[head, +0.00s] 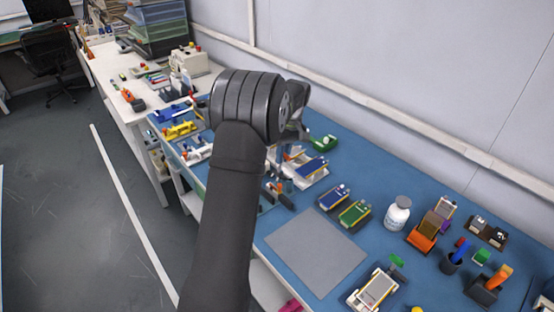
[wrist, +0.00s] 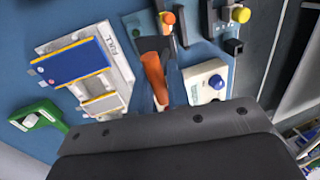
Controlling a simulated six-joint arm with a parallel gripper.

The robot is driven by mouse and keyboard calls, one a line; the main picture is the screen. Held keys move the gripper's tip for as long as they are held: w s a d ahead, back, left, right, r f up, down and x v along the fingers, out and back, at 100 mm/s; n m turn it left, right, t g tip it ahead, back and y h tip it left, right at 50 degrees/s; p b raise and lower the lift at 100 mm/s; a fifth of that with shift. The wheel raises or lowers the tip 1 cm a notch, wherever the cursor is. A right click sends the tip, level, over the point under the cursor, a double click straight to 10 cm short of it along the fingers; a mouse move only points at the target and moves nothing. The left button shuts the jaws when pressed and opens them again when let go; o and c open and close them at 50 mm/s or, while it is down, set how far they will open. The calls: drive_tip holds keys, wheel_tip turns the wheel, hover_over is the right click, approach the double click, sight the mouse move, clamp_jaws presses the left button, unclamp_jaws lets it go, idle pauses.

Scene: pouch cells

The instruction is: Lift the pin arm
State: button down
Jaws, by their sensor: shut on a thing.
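In the wrist view, an orange handle (wrist: 154,80), which looks like the grip of the pin arm, stands just ahead of my gripper's dark housing. My gripper (wrist: 165,88) is shut on this handle, with grey finger parts close around it. The housing hides the lower part of the grip. In the head view, my gripper (head: 295,130) is partly behind my own arm, low over the blue bench, and the handle cannot be made out clearly there.
A white tray marked FULL (wrist: 119,42) holds a blue pouch cell (wrist: 72,63), left of the handle. A green tool (wrist: 38,117) lies farther left. A white box with a blue knob (wrist: 208,88) stands close right. A grey mat (head: 315,252) is clear.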

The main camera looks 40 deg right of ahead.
drive_tip(key=d, duration=0.2)
drive_tip(key=d+f, duration=0.1)
drive_tip(key=d, duration=0.1)
drive_tip(key=shift+s+d+f, duration=0.1)
drive_tip(key=shift+s+d, duration=0.05)
drive_tip(key=shift+d, duration=0.15)
drive_tip(key=shift+s+d+f, duration=0.1)
drive_tip(key=shift+d, duration=0.15)
drive_tip(key=c, duration=1.5)
unclamp_jaws()
drive_tip(key=shift+f, duration=0.1)
drive_tip(key=shift+o, duration=0.2)
drive_tip(key=v, duration=1.8)
drive_tip(key=shift+a+r, duration=0.2)
drive_tip(key=shift+r, duration=0.15)
drive_tip(key=shift+w+f, duration=0.1)
drive_tip(key=shift+w, duration=0.1)
